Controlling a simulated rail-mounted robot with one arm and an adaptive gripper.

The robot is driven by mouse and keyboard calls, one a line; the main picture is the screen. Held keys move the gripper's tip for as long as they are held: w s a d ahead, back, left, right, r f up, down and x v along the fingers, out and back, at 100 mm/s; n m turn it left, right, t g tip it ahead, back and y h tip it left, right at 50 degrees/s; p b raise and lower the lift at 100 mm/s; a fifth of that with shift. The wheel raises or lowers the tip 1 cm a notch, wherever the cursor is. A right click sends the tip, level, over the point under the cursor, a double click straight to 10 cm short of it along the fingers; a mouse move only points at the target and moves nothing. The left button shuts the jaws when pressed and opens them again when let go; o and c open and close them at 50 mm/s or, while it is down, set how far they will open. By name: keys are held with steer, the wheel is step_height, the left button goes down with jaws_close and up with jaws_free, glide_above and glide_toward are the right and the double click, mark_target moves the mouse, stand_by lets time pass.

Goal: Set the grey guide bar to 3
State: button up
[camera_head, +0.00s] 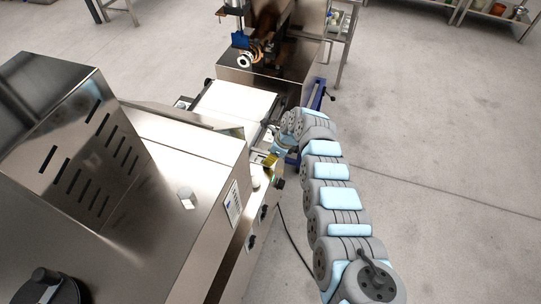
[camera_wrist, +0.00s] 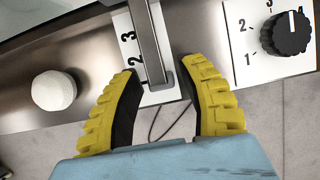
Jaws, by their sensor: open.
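The grey guide bar (camera_wrist: 150,45) runs down from the top of the wrist view over a white number scale (camera_wrist: 130,45). A 3 and a 2 are readable left of the bar, and a lower mark is partly covered by a finger. The bar's end lies between the two yellow fingers of my gripper (camera_wrist: 162,70), which is open, with one finger on each side and a visible gap to the right finger. In the head view my gripper (camera_head: 272,158) is at the machine's front edge; the bar is not distinguishable there.
A black dial (camera_wrist: 287,33) on a white numbered plate is right of the fingers. A round white knob (camera_wrist: 54,90) is on the left. In the head view, a steel housing (camera_head: 180,180) fills the left and a white belt (camera_head: 235,103) lies beyond my gripper. Open floor is at right.

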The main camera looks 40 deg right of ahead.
mark_target(258, 150)
jaws_close()
steer(key=shift+w+a, duration=0.35)
steer(key=shift+w, duration=0.2)
steer(key=shift+w+a, duration=0.2)
steer(key=shift+w, duration=0.25)
steer(key=shift+w+a+f+b, duration=0.15)
steer(key=shift+w+a+b, duration=0.2)
steer(key=shift+w, duration=0.2)
steer(key=shift+w+a+b, duration=0.35)
steer(key=shift+w, duration=0.4)
